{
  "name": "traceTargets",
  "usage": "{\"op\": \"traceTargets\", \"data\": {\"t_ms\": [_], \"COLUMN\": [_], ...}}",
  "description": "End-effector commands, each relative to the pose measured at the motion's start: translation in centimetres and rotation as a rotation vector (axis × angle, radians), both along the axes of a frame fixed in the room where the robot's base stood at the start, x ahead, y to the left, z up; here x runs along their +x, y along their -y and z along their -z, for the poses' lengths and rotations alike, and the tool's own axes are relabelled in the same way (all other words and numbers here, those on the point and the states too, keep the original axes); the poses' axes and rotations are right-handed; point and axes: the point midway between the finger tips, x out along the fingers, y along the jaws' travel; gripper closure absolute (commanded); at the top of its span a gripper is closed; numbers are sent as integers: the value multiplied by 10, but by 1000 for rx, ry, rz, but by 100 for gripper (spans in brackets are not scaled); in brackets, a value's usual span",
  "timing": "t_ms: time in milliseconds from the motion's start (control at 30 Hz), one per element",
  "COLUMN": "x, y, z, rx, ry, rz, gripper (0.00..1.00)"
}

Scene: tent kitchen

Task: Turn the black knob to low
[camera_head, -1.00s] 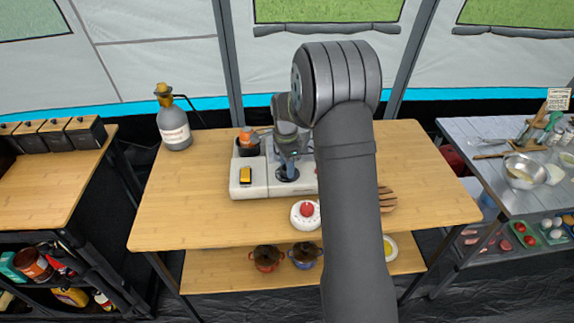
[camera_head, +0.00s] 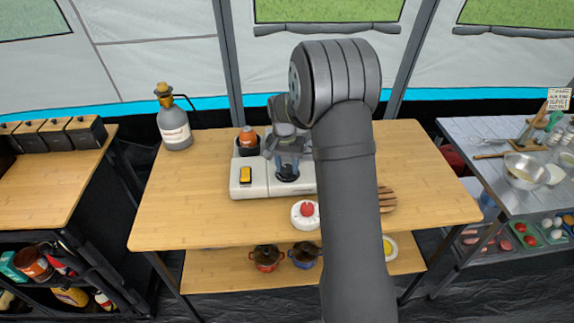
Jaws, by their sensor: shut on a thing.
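A pale grey appliance (camera_head: 262,186) stands on the wooden table, with a yellow switch (camera_head: 246,175) at its front left. The black knob (camera_head: 288,174) is on its front face, right of the yellow switch. My gripper (camera_head: 287,166) points down onto the knob and is shut on it. The fingers hide part of the knob, and its pointer and markings are too small to read. My forearm hides the right part of the appliance.
A white round timer with a red knob (camera_head: 306,211) sits in front of the appliance. A dark cup with an orange item (camera_head: 247,139) stands behind it. A grey gas bottle (camera_head: 174,125) is at the back left. The table's left part is clear.

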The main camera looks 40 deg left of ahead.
Motion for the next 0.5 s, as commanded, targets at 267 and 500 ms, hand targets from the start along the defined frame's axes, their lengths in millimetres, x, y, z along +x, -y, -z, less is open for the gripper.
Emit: {"op": "traceTargets", "data": {"t_ms": [267, 500], "x": [1, 0], "y": [0, 1], "z": [-1, -1], "rx": [0, 1], "ry": [2, 3], "rz": [-261, -488], "gripper": [86, 86]}}
